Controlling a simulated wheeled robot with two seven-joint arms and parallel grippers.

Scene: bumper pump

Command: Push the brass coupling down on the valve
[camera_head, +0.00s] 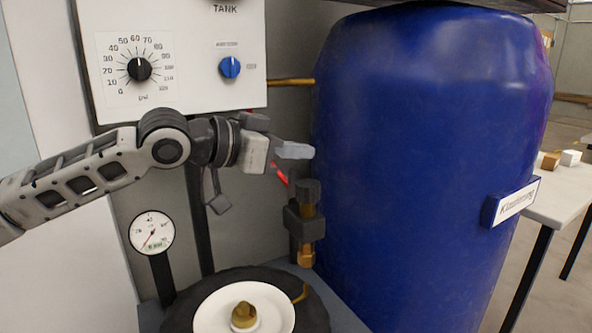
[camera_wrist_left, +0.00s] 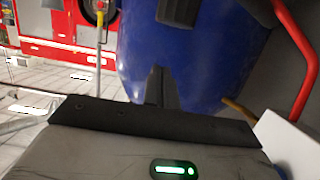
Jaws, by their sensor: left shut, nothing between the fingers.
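The brass coupling (camera_head: 306,258) sits upright in a dark clamp, with a dark cap (camera_head: 308,191) above it. A bent brass stem (camera_head: 301,292), which looks like the valve, stands at the right side of the black tyre just below the coupling. A small gap shows between them. My left gripper (camera_head: 296,150) comes in from the left, fingers shut and empty, pointing right. In the picture it is just above the dark cap and apart from it; depth is hard to judge. My right gripper is not in view.
A large blue barrel (camera_head: 420,150) stands close behind and to the right. A panel with a dial (camera_head: 139,69) and a blue knob (camera_head: 230,67) is above my left arm. A round gauge (camera_head: 152,233) is at lower left. A white wheel rim (camera_head: 212,312) has a brass hub piece (camera_head: 244,315).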

